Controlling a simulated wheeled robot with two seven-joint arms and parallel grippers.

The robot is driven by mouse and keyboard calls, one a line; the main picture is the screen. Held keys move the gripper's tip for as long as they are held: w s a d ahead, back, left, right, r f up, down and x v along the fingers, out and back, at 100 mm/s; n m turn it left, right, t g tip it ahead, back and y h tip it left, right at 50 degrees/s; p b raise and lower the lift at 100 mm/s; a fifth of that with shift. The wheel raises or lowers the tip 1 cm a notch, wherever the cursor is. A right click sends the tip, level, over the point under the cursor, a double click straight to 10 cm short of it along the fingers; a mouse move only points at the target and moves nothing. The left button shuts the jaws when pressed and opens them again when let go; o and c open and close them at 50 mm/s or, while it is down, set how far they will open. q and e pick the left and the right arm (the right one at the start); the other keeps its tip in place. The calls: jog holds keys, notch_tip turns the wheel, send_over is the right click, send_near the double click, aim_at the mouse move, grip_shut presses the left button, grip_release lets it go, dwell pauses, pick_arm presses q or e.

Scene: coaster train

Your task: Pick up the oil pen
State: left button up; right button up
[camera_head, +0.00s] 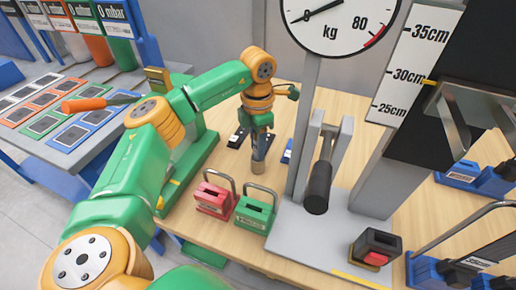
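I cannot make out the oil pen for certain. A tool with an orange handle (84,104) and a thin dark end lies on the panel table at the left; I cannot tell whether it is the pen. My green and orange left arm reaches over the wooden table, and my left gripper (258,163) points down near the table's back. A narrow grey piece shows at its lower end; I cannot tell whether this is its fingers or something held. Its opening is not clear from here. My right gripper is not in view.
Red (213,197) and green (255,214) handled blocks stand in front of the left gripper. To the right are a grey stand with a black-handled lever (317,188), a kg dial (340,22) and a cm scale (409,65). A black block (375,248) sits at the front.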

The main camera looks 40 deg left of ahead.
pick_arm(q)
grip_shut()
